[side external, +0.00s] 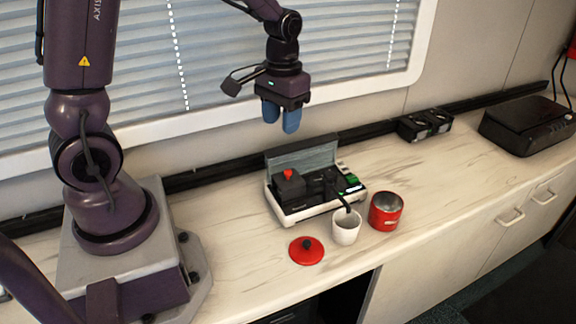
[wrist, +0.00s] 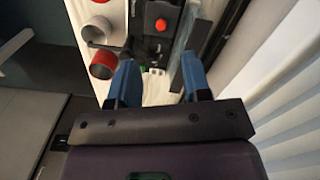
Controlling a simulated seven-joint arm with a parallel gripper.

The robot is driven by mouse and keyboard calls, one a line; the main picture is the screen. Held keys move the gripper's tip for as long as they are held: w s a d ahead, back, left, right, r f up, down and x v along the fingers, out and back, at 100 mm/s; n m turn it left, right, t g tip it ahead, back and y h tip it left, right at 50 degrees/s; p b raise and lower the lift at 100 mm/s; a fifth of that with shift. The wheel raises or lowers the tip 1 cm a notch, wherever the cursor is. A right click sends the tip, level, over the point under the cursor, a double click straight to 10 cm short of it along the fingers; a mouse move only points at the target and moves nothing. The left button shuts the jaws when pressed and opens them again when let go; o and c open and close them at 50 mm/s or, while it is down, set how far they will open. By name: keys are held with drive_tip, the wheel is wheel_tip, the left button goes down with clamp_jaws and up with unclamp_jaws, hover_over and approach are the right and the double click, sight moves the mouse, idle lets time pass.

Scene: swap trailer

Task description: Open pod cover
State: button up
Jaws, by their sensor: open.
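A small machine (side external: 315,190) with a white base and black top stands on the counter. A dark block with a red knob (side external: 287,174), possibly the pod cover, sits on its left part; I cannot tell its exact state. A grey panel stands upright behind it. The red knob (wrist: 160,24) also shows in the wrist view, ahead of my fingers. My gripper (side external: 281,118) hangs above and behind the machine, its blue fingers pointing down. The fingers (wrist: 160,82) are apart with nothing between them, clear of the machine.
A white cup (side external: 346,227) stands at the machine's front, with a dark spout or handle reaching over it. A red can (side external: 385,212) stands to its right. A red lid (side external: 306,250) lies on the counter (side external: 450,190). Window blinds are close behind my gripper. Black boxes (side external: 425,125) stand farther right.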

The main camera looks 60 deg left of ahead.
sight(288, 171)
drive_tip(key=shift+n, duration=0.3)
drive_tip(key=f, duration=0.4)
drive_tip(key=w+f, duration=0.1)
drive_tip(key=f, duration=0.7)
drive_tip(key=shift+w+a+f, duration=0.25)
drive_tip(key=shift+w+f, duration=0.05)
drive_tip(key=shift+f, duration=0.05)
